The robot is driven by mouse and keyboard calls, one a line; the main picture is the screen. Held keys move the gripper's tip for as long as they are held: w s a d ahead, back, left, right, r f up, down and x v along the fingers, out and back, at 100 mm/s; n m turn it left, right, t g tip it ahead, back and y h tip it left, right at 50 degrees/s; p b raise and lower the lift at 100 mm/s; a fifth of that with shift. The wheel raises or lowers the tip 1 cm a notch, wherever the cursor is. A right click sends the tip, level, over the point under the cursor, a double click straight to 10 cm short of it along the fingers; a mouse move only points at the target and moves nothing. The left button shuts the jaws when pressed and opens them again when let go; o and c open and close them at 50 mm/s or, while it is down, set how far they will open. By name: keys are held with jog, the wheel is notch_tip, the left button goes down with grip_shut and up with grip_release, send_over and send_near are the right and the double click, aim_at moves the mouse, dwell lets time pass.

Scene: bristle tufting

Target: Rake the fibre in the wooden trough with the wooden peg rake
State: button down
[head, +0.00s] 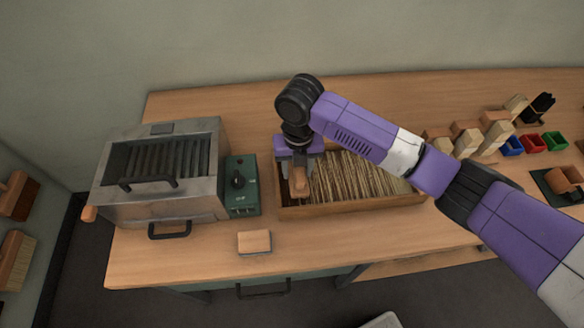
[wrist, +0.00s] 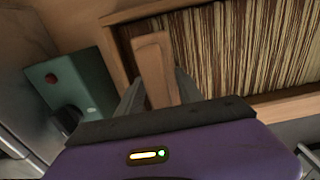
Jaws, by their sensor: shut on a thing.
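The wooden trough (head: 352,209) stands on the bench and holds a bed of straw-coloured fibre (head: 350,178). The fibre also shows in the wrist view (wrist: 235,48). My gripper (head: 299,168) is over the left end of the trough, pointing down. It is shut on a wooden piece, the handle of the peg rake (head: 300,185); the handle also shows between the fingers in the wrist view (wrist: 153,68). The rake's pegs are hidden, so I cannot tell whether they touch the fibre.
A metal machine (head: 160,185) with a slatted top and a green control box (head: 241,186) stand left of the trough. A small wooden block (head: 254,241) lies in front. Wooden blocks (head: 467,138) and coloured bins (head: 532,143) are at the right. The bench front is mostly clear.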

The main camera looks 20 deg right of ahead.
jog(key=s+d+b, duration=0.1)
jog(key=s+d, duration=0.1)
jog(key=d, duration=0.6)
jog(key=s+d+b, duration=0.1)
jog(key=s+d, duration=0.2)
jog(key=d, duration=0.5)
jog(key=s+d+b, duration=0.1)
jog(key=s+d, duration=0.2)
jog(key=d, duration=0.5)
jog(key=shift+d, duration=0.3)
jog(key=shift+s+d, duration=0.2)
jog(key=shift+d, duration=0.4)
jog(key=shift+d, duration=0.1)
jog(key=shift+s+d, duration=0.15)
jog(key=shift+d, duration=0.25)
jog(key=shift+w+a, duration=0.25)
jog(key=shift+a, duration=0.5)
jog(key=shift+w+a, duration=0.2)
jog(key=shift+a, duration=0.5)
jog(key=shift+s+d, duration=0.2)
jog(key=shift+d, duration=0.35)
jog(key=shift+s+d, duration=0.15)
jog(key=shift+d, duration=0.35)
